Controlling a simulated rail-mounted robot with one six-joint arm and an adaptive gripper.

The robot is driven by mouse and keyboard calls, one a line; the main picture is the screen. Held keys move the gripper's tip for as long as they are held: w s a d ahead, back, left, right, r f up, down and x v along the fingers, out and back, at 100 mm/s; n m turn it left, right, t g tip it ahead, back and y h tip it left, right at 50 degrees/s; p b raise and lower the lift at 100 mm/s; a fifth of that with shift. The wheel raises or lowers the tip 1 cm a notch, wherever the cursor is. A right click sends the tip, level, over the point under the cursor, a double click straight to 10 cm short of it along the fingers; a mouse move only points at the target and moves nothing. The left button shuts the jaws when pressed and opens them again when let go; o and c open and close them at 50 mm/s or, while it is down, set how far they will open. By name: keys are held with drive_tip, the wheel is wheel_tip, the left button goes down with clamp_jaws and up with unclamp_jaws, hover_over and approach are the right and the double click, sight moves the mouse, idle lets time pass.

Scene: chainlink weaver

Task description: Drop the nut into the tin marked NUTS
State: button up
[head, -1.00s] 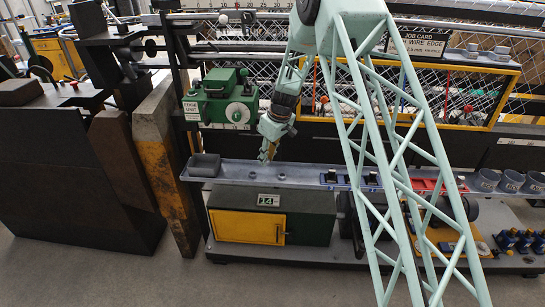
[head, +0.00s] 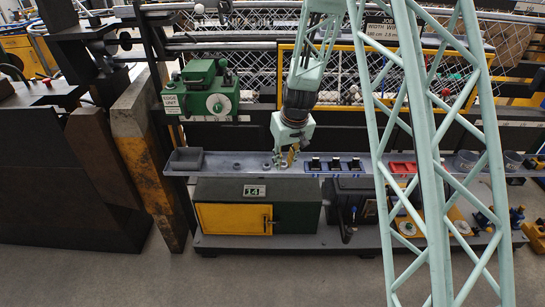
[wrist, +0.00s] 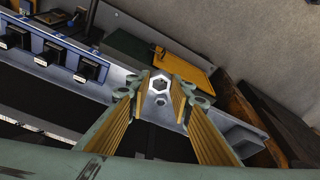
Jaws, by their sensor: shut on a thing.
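My gripper (head: 287,162) is low over the grey shelf (head: 225,172) in the head view, just left of the blue rack. In the wrist view its yellow fingers (wrist: 160,84) are shut on a bright hexagonal nut (wrist: 159,82); in the head view I cannot make that nut out. Grey tins stand at the right end of the shelf in the head view; one tin (head: 466,161) is partly behind my arm, and another tin (head: 513,160) is to its right. Their markings are not readable.
A blue rack (head: 334,172) with black blocks and a red tray (head: 402,168) lie between my gripper and the tins. Small round parts (head: 237,164) lie on the shelf to the left, near a dark open bin (head: 185,160). A green edge unit (head: 200,97) stands behind.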

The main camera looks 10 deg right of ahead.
drive_tip(key=s+d+r+m, duration=0.1)
drive_tip(key=s+d+m, duration=0.1)
drive_tip(key=s, duration=0.4)
drive_tip(key=shift+d+r+h, duration=0.15)
drive_tip(key=shift+r+h, duration=0.05)
drive_tip(key=shift+h, duration=0.1)
drive_tip(key=shift+d, duration=0.1)
